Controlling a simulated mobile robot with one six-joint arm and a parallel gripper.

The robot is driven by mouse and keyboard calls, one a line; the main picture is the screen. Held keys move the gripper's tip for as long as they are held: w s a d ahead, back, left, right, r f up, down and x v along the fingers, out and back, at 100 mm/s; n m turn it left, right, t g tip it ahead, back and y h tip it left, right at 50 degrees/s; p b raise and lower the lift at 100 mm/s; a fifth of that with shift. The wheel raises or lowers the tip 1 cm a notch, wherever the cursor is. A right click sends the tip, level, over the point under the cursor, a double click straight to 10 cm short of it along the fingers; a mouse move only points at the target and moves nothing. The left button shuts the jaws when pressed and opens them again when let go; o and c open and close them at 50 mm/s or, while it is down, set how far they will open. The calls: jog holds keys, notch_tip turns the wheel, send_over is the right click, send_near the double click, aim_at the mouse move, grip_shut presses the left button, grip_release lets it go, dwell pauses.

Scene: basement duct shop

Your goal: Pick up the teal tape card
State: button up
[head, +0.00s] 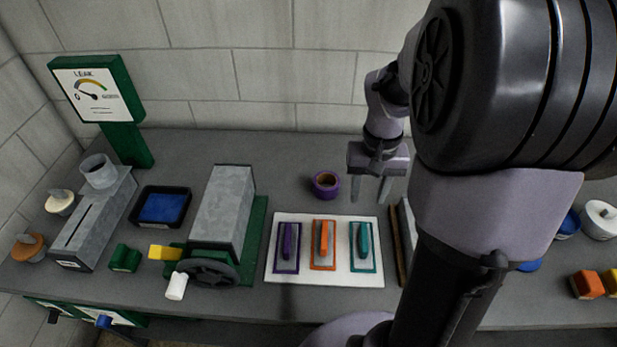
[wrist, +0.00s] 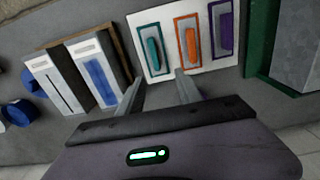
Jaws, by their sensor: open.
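The teal tape card (head: 363,247) lies at the right end of a white board (head: 308,279), beside an orange card (head: 323,245) and a purple card (head: 287,248). Each card has a raised grip of its own colour. In the wrist view the teal card (wrist: 151,50) is at the left of the row, beyond the fingertips. My gripper (head: 370,196) is open and empty, behind the board in the head view and apart from the teal card. The wrist view also shows its two fingers (wrist: 162,88) pointing toward the board.
A purple tape roll (head: 326,185) stands behind the board. A grey duct piece with a handwheel (head: 208,272) is left of it. A brown-edged rack (head: 396,246) stands close on the right; the wrist view shows its grey and blue panels (wrist: 97,79).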

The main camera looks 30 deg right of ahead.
jog(key=b, duration=0.5)
send_near(364, 237)
jog(key=f, duration=0.5)
jog(key=shift+w+f, duration=0.15)
jog(key=shift+w, duration=0.1)
jog(key=f+b, duration=0.2)
jog(key=f, duration=0.1)
jog(key=f+b, duration=0.1)
jog(key=f, duration=0.1)
jog(key=shift+s+d+f, duration=0.1)
jog(key=shift+s, duration=0.15)
jog(key=shift+r, duration=0.2)
jog(key=shift+c, duration=0.2)
grip_shut()
